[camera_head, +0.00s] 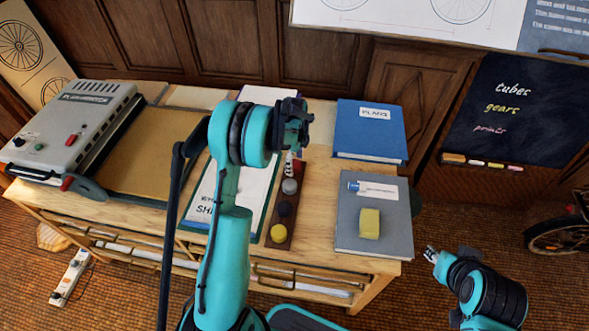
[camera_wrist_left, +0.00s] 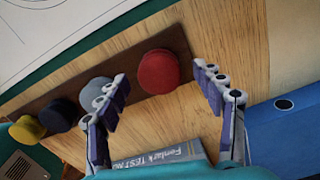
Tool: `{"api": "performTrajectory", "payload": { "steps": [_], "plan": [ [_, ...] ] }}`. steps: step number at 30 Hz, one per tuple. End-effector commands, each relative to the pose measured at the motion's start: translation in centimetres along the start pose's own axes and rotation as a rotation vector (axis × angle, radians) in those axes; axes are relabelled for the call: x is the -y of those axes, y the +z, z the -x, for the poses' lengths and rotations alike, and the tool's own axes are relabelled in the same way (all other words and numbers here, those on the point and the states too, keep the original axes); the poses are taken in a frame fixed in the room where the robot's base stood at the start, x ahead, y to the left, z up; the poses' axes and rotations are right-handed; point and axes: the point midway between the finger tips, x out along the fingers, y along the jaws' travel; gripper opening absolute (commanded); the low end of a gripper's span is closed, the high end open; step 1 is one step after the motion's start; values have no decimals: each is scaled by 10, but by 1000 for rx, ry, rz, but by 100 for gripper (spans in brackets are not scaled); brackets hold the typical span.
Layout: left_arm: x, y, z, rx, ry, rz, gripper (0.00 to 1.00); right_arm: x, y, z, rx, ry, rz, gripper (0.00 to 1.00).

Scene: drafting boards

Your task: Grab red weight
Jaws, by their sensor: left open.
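The red weight (camera_wrist_left: 158,72) is a round disc at the right end of a dark wooden strip (camera_wrist_left: 130,80) in the left wrist view. My left gripper (camera_head: 291,160) is over the strip's far end. In the left wrist view its open fingers (camera_wrist_left: 160,78) are on either side of the red weight in the picture, with nothing held; contact is not visible. My right gripper (camera_head: 432,254) is off the table's right side, too small to tell its opening.
Grey (camera_head: 289,186), dark (camera_head: 284,209) and yellow (camera_head: 278,233) weights sit along the same strip. A blue binder (camera_head: 370,130) and a grey book (camera_head: 350,235) with a yellow block (camera_head: 369,223) lie to the right. A grey machine (camera_head: 72,125) stands at left.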

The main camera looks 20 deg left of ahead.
Motion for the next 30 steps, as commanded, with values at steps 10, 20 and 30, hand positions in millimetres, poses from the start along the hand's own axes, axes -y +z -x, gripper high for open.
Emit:
{"api": "performTrajectory", "payload": {
  "steps": [10,20,30],
  "plan": [
    [0,0,-6,0,0,1,49,0,1,-2,0,0,0,33],
    [0,0,-6,0,0,1,0,0,1,-2,0,0,0,33],
    [0,0,9,0,0,1,0,0,-3,4,0,0,0,33]
  ]
}}
